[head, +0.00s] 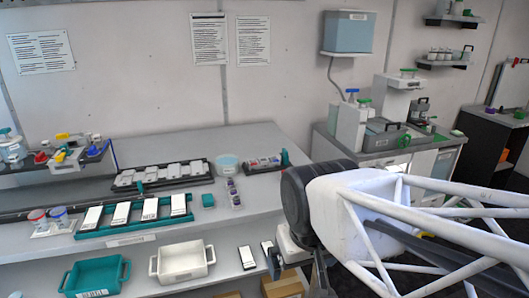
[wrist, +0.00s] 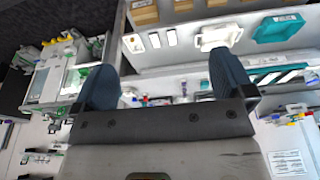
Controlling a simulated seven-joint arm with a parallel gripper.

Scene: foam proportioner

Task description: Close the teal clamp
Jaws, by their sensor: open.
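I cannot single out the teal clamp with certainty. A small dark-green upright piece (head: 285,158) stands at the right end of a small rack on the bench. Green parts (head: 405,140) also show on the grey machine (head: 384,136) on the right-hand cabinet, too small to make out as a clamp. In the wrist view a machine with green parts (wrist: 60,80) lies left of my fingers. My gripper (wrist: 165,88) is open, its two dark blue fingers wide apart with nothing held between them. In the head view my arm hides part of the area in front of the right-hand cabinet.
The bench (head: 225,200) carries a teal tray (head: 137,229) of white blocks, a black rack (head: 205,180) and a light-blue tub (head: 228,163). A white bin (head: 182,262) and a teal bin (head: 95,275) sit on the lower shelf. A blue-grey box (head: 347,32) is on the wall.

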